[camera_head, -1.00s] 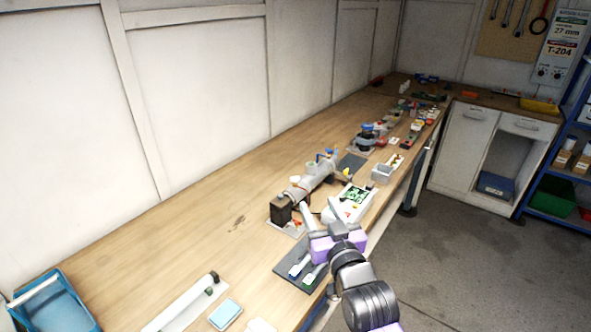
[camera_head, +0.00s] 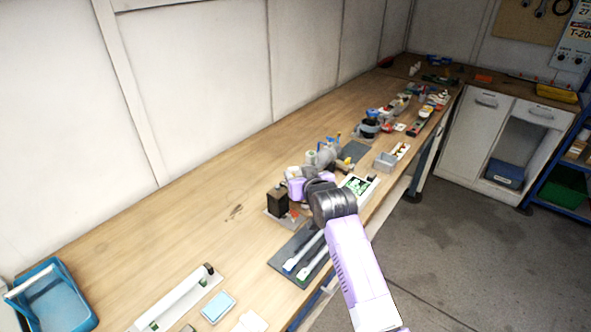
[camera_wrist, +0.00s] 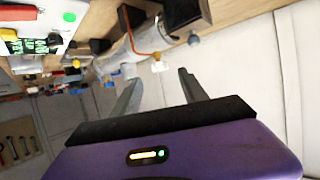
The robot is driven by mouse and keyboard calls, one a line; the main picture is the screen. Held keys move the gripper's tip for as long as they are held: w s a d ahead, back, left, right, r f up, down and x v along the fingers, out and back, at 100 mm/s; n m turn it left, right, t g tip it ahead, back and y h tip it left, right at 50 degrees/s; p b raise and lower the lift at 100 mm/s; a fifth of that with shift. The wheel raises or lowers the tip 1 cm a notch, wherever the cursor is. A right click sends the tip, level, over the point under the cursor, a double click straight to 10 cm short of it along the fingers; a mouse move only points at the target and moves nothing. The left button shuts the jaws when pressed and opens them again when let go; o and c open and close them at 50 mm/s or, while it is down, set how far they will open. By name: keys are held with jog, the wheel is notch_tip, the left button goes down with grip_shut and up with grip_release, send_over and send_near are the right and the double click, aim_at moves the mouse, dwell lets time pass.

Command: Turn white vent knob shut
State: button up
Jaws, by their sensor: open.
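The grey UV reactor (camera_head: 327,156) lies on the bench in the head view, partly hidden behind my arm. Its silver tube (camera_wrist: 122,62) runs along the top of the wrist view. A small white piece, apparently the white vent knob (camera_wrist: 158,66), shows below a yellowish part of the reactor. My gripper (camera_wrist: 158,76) is open, with its two grey fingers spread to either side of that knob in the picture. Nothing is held. I cannot tell how far the fingertips are from the knob. In the head view the knob and fingertips are hidden.
A black box (camera_head: 277,201) stands at the reactor's near end; an orange cable (camera_wrist: 147,50) runs beside the tube. A grey round knob (camera_wrist: 193,40) is nearby. A dark mat (camera_head: 293,256) with tools and a green-screened controller (camera_head: 357,186) lie close by.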

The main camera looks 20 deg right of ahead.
aim_at(294, 169)
jog(key=shift+x, duration=2.2)
jog(key=shift+c, duration=0.4)
grip_shut()
